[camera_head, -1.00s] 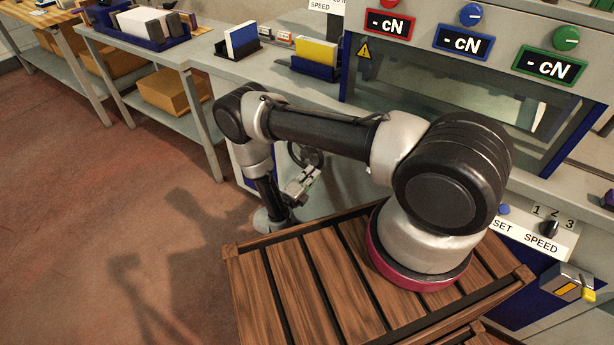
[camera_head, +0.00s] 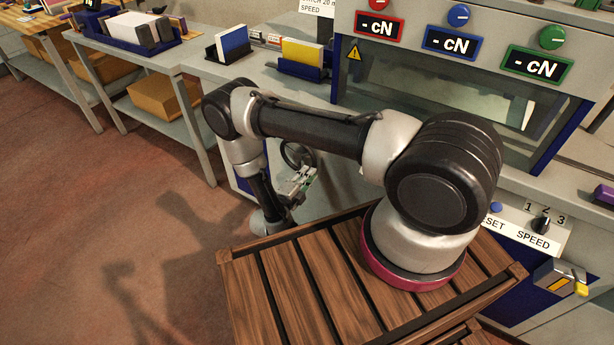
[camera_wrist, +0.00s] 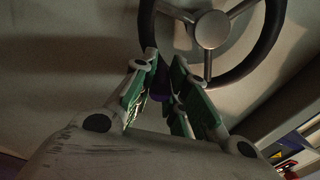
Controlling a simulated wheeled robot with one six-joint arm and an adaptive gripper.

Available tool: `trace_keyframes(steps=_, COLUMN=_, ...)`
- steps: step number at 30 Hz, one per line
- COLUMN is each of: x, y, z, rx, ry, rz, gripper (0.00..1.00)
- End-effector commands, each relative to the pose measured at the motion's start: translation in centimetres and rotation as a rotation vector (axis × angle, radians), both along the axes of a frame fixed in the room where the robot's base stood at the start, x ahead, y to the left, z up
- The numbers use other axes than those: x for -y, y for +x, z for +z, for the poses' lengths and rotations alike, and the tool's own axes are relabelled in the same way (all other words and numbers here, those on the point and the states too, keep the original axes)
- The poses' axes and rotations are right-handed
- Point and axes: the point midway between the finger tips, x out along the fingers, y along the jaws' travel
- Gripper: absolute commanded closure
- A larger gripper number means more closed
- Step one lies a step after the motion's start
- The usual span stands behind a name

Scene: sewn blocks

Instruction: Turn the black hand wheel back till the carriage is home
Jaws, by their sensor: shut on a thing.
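The black hand wheel (camera_wrist: 211,30) has a grey hub and spokes, and its upper part is cut off in the wrist view. In the head view the wheel (camera_head: 297,154) is on the front of the machine, partly behind my arm. My gripper (camera_wrist: 161,75) is at the lower left of the rim. Its green-padded fingers are closed on a dark purplish handle (camera_wrist: 160,88), mostly hidden between them. My gripper also shows small in the head view (camera_head: 300,182). I cannot make out the carriage with certainty; a pale upright piece (camera_head: 528,114) shows behind the machine's window.
The machine (camera_head: 345,85) has cN displays, coloured knobs and a speed switch (camera_head: 541,224). A side table (camera_head: 187,66) with trays stands at the left. A slatted wooden platform (camera_head: 300,290) is under my arm's base. The floor at left is clear.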

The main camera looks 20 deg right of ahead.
Motion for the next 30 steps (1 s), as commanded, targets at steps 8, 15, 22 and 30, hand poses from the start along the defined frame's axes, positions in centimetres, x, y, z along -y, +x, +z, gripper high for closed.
trace_keyframes(steps=8, x=0.2, y=-0.4, z=-0.2, rx=-0.008, ry=-0.002, rz=-0.005, gripper=0.65)
trace_keyframes(steps=15, x=0.1, y=-0.2, z=-0.1, rx=-0.003, ry=0.000, rz=-0.002, gripper=0.61)
trace_keyframes(steps=22, x=-0.8, y=-0.6, z=-0.1, rx=-0.002, ry=-0.001, rz=0.002, gripper=0.61)
trace_keyframes(steps=30, x=-5.3, y=-3.8, z=-0.1, rx=-0.002, ry=0.000, rz=0.006, gripper=0.61)
